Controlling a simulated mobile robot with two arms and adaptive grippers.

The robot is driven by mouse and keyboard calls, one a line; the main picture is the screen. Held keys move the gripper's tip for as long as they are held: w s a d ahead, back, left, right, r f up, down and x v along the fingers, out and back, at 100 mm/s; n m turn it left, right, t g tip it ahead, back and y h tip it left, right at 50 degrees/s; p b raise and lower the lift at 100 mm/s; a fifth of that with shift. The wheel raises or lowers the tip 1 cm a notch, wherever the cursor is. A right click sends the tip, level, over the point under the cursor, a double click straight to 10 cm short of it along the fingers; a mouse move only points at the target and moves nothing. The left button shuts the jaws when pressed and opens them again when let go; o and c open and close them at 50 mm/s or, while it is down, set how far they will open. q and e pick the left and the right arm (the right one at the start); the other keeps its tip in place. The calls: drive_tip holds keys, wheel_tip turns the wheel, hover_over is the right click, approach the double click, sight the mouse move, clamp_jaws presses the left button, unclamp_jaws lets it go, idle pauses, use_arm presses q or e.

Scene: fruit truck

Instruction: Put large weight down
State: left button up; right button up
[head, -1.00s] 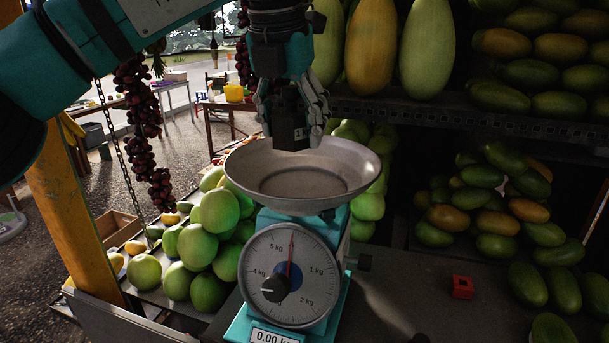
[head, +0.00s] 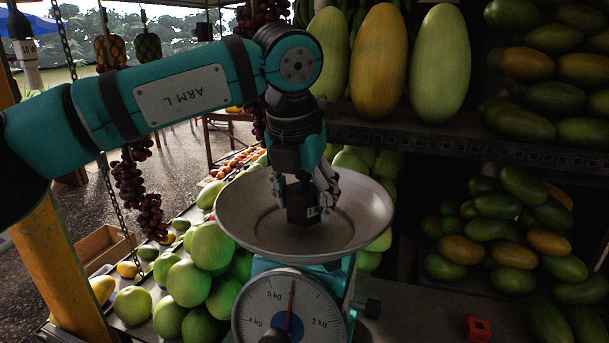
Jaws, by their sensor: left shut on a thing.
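The large weight (head: 303,207) is a dark block with a small pale label. My left gripper (head: 305,190) is shut on it, pointing down over the metal pan (head: 255,232) of the scale. The weight is low inside the pan's outline; I cannot tell whether it touches the pan. The teal scale's dial (head: 290,308) shows its red needle pointing nearly straight up. My right gripper is not in view.
Green round fruit (head: 196,286) is piled left of the scale. A small red cube (head: 479,328) lies on the counter at the right. Large melons (head: 440,62) stand on the shelf behind. A chain and hanging grapes (head: 130,185) are at the left.

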sight(298, 211)
use_arm(q)
drive_tip(key=shift+f, duration=1.15)
drive_tip(key=o, duration=1.7)
drive_tip(key=shift+s, duration=0.15)
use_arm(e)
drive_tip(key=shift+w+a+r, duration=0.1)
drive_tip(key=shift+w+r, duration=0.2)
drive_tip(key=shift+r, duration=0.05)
use_arm(q)
drive_tip(key=shift+r, duration=0.2)
drive_tip(key=b+v, duration=0.2)
drive_tip(key=v, duration=0.8)
drive_tip(key=shift+s+r, duration=0.1)
drive_tip(key=shift+r, duration=0.2)
drive_tip(key=shift+s+a+r, duration=0.1)
drive_tip(key=shift+s+r, duration=0.05)
drive_tip(key=shift+r, duration=0.45)
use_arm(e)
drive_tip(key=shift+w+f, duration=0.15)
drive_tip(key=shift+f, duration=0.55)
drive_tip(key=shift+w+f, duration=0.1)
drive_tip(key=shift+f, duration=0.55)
